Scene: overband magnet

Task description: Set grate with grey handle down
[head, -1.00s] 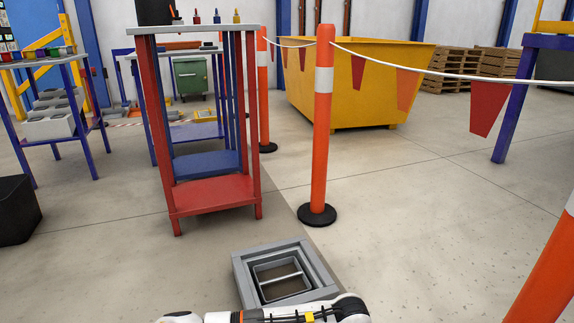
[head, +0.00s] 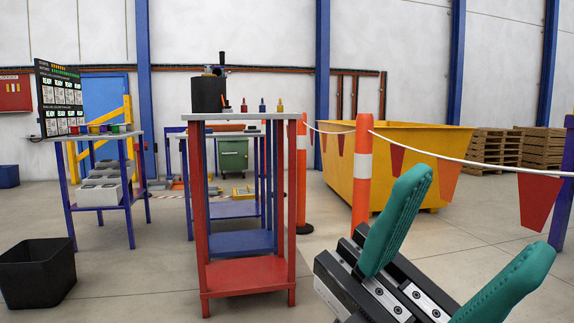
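No grate with a grey handle shows in the head view now. The grey square frame on the floor, seen a second ago, is out of view. My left gripper (head: 476,222) is large and close at the lower right, with green padded fingers pointing up and to the right. Its fingers are wide apart, and nothing shows between them. My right gripper is not in view.
A red and blue shelf stand (head: 246,271) with a grey top (head: 240,115) stands left of my gripper. Behind are an orange post (head: 361,175), a flagged rope and a yellow skip (head: 420,143). A black bin (head: 38,272) stands at left.

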